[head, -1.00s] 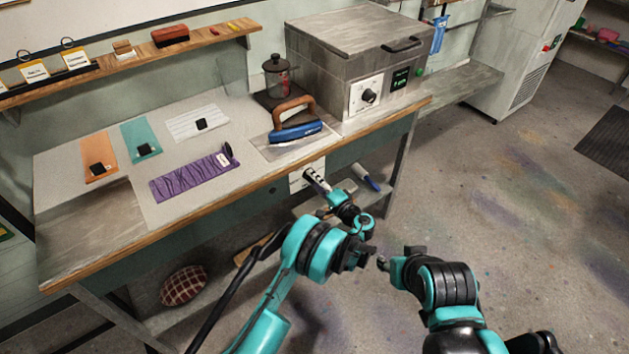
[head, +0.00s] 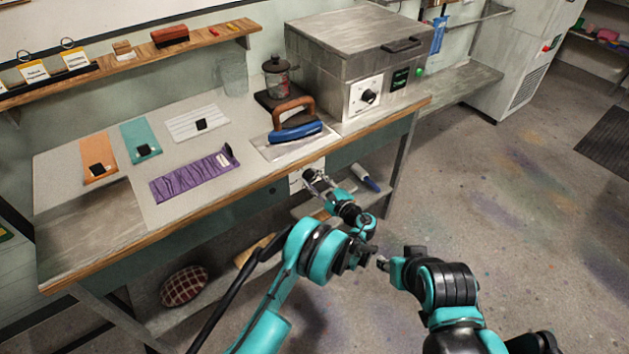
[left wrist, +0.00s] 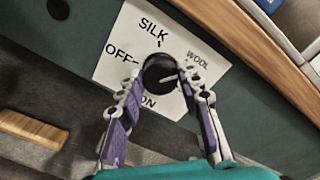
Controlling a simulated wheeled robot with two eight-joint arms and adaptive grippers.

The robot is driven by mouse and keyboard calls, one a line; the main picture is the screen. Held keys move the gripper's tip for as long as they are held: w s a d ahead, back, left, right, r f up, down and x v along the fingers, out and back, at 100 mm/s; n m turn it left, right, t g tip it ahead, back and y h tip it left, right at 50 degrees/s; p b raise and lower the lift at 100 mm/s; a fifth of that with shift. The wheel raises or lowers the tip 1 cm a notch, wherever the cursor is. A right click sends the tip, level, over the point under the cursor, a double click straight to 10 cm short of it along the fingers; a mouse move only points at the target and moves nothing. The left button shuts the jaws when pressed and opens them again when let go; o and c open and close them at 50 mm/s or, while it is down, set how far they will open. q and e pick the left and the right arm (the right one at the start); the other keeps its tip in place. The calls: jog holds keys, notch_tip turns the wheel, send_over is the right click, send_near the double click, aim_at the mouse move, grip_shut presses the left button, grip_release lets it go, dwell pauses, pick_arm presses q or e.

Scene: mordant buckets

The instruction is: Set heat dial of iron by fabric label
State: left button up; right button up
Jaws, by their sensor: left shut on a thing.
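A black dial knob (left wrist: 156,66) sits on a white plate (left wrist: 120,62) printed SILK, WOOL, OFF and a word ending in ON. The plate (head: 295,183) is on the bench's front, below the iron. My left gripper (left wrist: 163,82) is shut on the knob, one finger on each side. A pale mark on the knob points right, roughly toward WOOL. In the head view my left gripper (head: 313,176) is at the plate. The iron (head: 297,133), blue with a brown handle, rests on the bench. Purple pleated fabric (head: 188,179) has a small pale label (head: 224,159), unreadable. My right gripper (head: 384,263) is low, its fingers unclear.
Orange (head: 98,156), teal (head: 140,139) and white (head: 192,123) fabric strips lie on the bench. A metal box (head: 350,45) with its own dial (head: 368,97) stands at the bench's right end. Tagged cards (head: 33,72) stand on the wall shelf.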

pick_arm(q)
jog(key=m, duration=1.3)
jog(key=shift+f+m, duration=0.1)
jog(key=shift+m, duration=0.2)
dwell(0.4)
jog(key=o, duration=1.2)
jog(key=shift+c, duration=0.2)
jog(key=v, duration=0.7)
jog(key=shift+s+d, duration=0.2)
jog(key=shift+d, duration=0.05)
jog(key=shift+f, duration=0.1)
